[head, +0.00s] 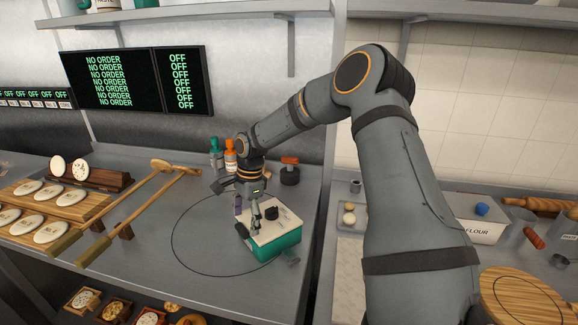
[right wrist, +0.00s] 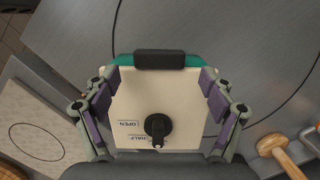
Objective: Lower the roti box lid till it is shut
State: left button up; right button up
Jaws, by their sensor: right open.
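The roti box (head: 280,250) is a teal box on the steel counter, with a cream lid (head: 282,225) over its top. The lid also fills the middle of the right wrist view (right wrist: 160,95), with a black handle (right wrist: 166,59) on one edge, a black knob (right wrist: 157,127) and labels reading OPEN and HALF. Only a strip of teal shows past the handle there. My right gripper (head: 246,208) is open and empty above the lid, its fingers on either side of it in the wrist view. I cannot tell whether the fingers touch it or whether a small gap remains under the lid.
A thin dark circle (head: 173,232) is marked on the counter around the box. Bottles (head: 231,155) and a red-topped dark object (head: 289,171) stand behind. Long wooden-handled tools (head: 130,205) and boards of breads (head: 62,205) lie left. The counter left of the box is clear.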

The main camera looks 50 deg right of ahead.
jog(key=shift+s+d+r+p, duration=0.1)
jog(key=shift+d+r+p, duration=0.1)
jog(key=shift+r+p, duration=0.9)
jog(key=shift+s+d+r+p, duration=0.1)
jog(key=shift+d+r+p, duration=0.1)
jog(key=shift+r+p, duration=0.9)
jog(key=shift+r, duration=0.4)
notch_tip(320, 180, up, 7)
jog(key=p, duration=0.5)
jog(key=shift+d+f, duration=0.15)
jog(key=shift+d, duration=0.2)
